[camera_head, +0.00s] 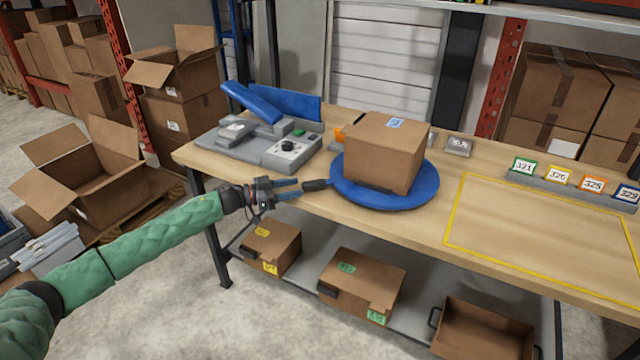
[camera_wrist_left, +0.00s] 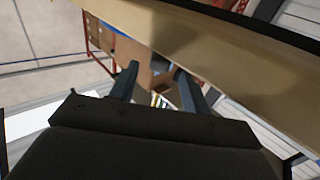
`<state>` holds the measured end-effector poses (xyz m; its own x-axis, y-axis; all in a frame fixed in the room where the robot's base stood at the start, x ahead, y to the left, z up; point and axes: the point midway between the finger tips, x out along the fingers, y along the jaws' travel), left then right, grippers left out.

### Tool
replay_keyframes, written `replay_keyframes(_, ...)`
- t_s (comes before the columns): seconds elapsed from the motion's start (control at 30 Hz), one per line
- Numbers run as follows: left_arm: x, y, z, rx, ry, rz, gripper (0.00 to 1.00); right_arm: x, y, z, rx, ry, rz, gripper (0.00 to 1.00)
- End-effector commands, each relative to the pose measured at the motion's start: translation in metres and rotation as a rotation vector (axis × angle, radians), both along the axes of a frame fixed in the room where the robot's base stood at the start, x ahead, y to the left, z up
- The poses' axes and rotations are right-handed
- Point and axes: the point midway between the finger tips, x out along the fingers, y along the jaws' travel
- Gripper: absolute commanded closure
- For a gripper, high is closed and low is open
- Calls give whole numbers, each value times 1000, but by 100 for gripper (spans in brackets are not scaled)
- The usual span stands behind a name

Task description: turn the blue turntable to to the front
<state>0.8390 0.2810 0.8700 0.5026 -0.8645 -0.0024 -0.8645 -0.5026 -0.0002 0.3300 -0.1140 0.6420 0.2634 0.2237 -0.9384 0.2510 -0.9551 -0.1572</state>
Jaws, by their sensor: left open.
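The blue turntable (camera_head: 425,190) lies on the wooden workbench and carries a closed cardboard box (camera_head: 380,155) with a blue-and-white label on top. A short dark handle (camera_head: 316,184) sticks out from the turntable's left side. My left gripper (camera_head: 299,188) comes in from the left at the bench's front edge. Its fingers are open and point at the handle's outer end; I cannot tell whether they touch it. In the left wrist view the two fingers (camera_wrist_left: 158,85) are spread; a dark shape near their tips is too unclear to name. My right gripper is not in view.
A grey sealing device (camera_head: 285,150) with blue flaps stands left of the turntable. A yellow-outlined area (camera_head: 540,235) on the right is bare. Numbered tags (camera_head: 558,174) line the back right. Cardboard boxes (camera_head: 361,282) sit on the shelf below the bench.

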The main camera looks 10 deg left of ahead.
Motion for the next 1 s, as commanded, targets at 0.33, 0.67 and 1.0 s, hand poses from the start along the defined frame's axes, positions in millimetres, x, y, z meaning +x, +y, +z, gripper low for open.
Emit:
replay_keyframes(0.33,25,-43,2,-2,-1,1,53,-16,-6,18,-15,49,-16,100)
replay_keyframes(0.67,35,-61,0,0,0,1,53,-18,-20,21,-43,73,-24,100)
replay_keyframes(1.0,36,-61,0,0,0,1,72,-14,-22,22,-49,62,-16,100)
